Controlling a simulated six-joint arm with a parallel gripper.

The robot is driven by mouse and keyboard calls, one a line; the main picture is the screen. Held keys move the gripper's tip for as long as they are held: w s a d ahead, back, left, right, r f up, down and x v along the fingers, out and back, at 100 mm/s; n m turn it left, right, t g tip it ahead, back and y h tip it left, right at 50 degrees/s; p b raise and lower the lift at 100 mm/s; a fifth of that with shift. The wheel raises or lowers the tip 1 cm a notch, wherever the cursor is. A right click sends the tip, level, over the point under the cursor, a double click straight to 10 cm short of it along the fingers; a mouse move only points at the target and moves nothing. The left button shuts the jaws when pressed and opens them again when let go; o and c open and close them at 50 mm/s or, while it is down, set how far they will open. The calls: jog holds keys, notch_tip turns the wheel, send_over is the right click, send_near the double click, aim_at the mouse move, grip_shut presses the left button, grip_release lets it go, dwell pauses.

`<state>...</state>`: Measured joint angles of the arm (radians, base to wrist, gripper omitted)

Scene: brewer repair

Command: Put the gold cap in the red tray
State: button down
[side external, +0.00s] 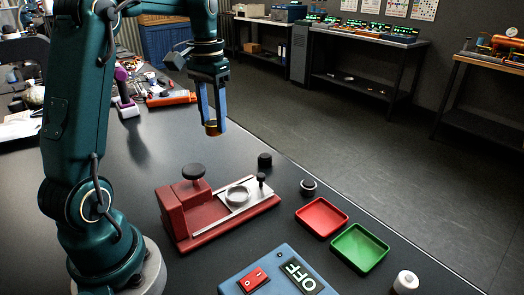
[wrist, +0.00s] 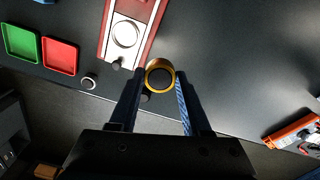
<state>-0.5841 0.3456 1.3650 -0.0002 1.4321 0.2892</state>
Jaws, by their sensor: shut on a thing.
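My gripper (side external: 213,128) is shut on the gold cap (side external: 212,129) and holds it in the air, above and behind the red brewer. In the wrist view the gold cap (wrist: 160,75) is a gold ring with a dark centre, between the fingertips of my gripper (wrist: 158,82). The red tray (side external: 321,217) lies on the table to the right of the brewer and is empty. It also shows in the wrist view (wrist: 60,56), left of the cap and apart from it.
The red brewer (side external: 176,212) has a silver plate and black knobs. A green tray (side external: 359,249) stands beside the red tray. A small knob (side external: 308,187), a black cap (side external: 265,160), a white cylinder (side external: 406,282) and a blue switch box (side external: 270,276) are near. The table's rear left holds tools.

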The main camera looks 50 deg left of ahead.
jog(key=w+d+f+m, duration=0.3)
jog(key=w+d, duration=0.1)
jog(key=d, duration=0.3)
jog(key=w+d+f+m, duration=0.2)
jog(key=w+d+f, duration=0.1)
jog(key=d, duration=0.5)
jog(key=w+d+f+m, duration=0.3)
jog(key=w+d+f, duration=0.1)
jog(key=d, duration=0.3)
jog(key=shift+w+d+f+m, duration=0.15)
jog(key=shift+w+f+m, duration=0.1)
jog(key=shift+w+m, duration=0.05)
jog(key=shift+d+f, duration=0.1)
jog(key=shift+d, duration=0.1)
jog(key=shift+f, duration=2)
